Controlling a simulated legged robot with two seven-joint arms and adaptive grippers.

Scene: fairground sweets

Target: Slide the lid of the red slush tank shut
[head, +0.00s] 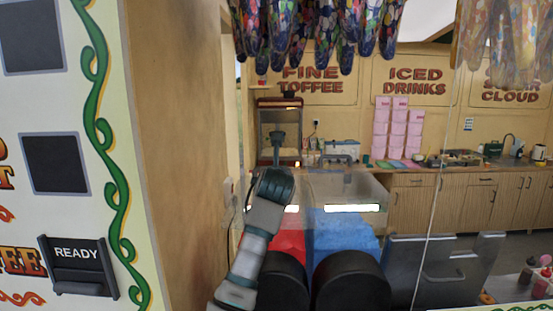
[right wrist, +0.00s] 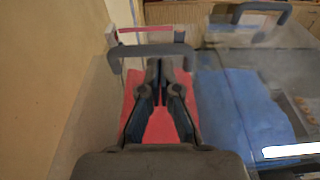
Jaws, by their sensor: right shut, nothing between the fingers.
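The red slush tank shows in the head view as red slush (head: 287,243) partly behind my right arm. In the right wrist view, its red slush (right wrist: 160,126) lies below my fingers. A grey bar handle (right wrist: 133,52) crosses above the red tank, at the fingertips. My right gripper (right wrist: 162,66) is shut and empty, its fingertips overlapping the bar in the picture. I cannot tell whether they touch it. The clear lid's edges are hard to see, so its exact position is unclear. In the head view, my arm hides part of the tank. My left gripper is not in view.
A blue slush tank (head: 342,232) stands directly right, with its own grey handle (head: 340,158). A wooden wall (head: 180,140) stands close on the left. Patterned bags (head: 310,28) hang above. A back counter (head: 440,168) holds drinks equipment.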

